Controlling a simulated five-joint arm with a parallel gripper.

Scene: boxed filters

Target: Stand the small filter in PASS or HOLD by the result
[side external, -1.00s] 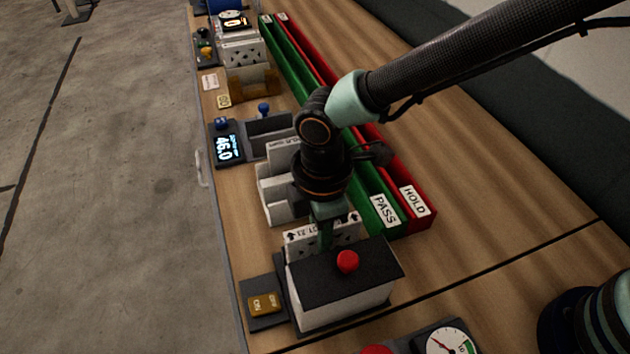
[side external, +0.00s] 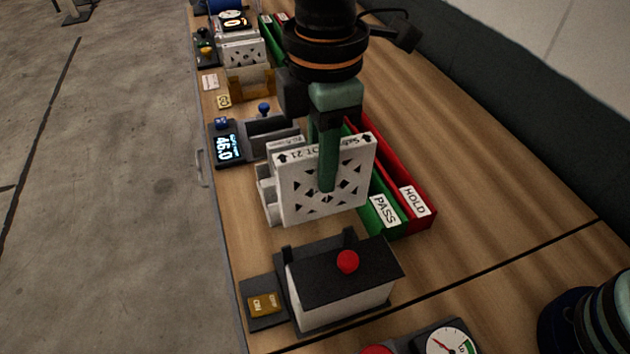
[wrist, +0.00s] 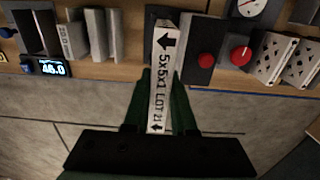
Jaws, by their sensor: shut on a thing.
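My gripper (side external: 328,165) is shut on a white filter (side external: 352,180), a flat panel with dark triangular holes. It holds the filter upright, raised above the bench. The wrist view shows the filter's edge label (wrist: 161,85), reading "5x5x1 LOT 21" with arrows, between the green fingers (wrist: 160,105). The green PASS channel (side external: 385,213) and the red HOLD channel (side external: 415,202) run side by side behind the filter. The filter and gripper hide part of both channels.
A white box with a black top and red button (side external: 347,262) stands in front, with a yellow switch (side external: 264,303) beside it. A display (side external: 227,148) reads 46.0. Bare bench lies right of HOLD.

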